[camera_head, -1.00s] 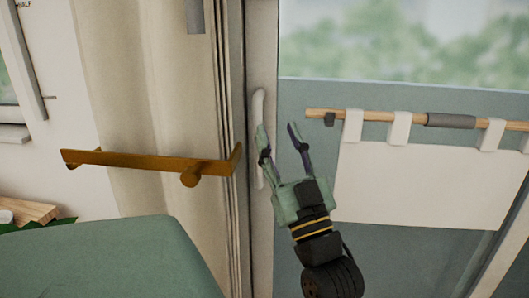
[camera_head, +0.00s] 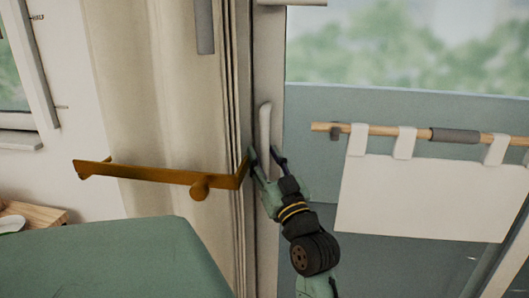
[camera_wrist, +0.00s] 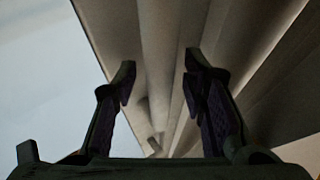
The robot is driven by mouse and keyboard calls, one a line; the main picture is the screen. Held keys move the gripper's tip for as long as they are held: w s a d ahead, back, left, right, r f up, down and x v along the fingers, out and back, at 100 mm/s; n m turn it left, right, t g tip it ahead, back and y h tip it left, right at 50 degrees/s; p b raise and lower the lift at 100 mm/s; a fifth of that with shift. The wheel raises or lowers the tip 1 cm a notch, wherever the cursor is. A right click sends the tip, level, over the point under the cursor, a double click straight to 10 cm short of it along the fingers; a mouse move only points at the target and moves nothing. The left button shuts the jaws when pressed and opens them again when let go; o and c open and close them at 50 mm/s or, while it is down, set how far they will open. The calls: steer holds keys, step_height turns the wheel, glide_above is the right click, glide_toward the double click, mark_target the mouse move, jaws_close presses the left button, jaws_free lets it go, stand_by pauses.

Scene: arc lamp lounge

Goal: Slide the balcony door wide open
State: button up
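The balcony door's pale upright frame (camera_head: 271,60) stands right of the curtain, with the glass to its right. A white vertical handle (camera_head: 265,125) is on this frame. My gripper (camera_head: 263,156) is open at the handle's lower part, one finger to each side of it in the head view. The handle's lower end is hidden behind my gripper. In the wrist view my gripper (camera_wrist: 159,75) has its two fingers well apart, with pale frame surfaces between and beyond them. I cannot tell whether either finger touches the handle.
A green padded surface (camera_head: 120,255) fills the lower left. A wooden rail with white cloth (camera_head: 420,195) is at the right, by the glass.

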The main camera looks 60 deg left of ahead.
steer(key=shift+a, duration=0.1)
steer(key=shift+c, duration=0.3)
jaws_close()
stand_by(0.6)
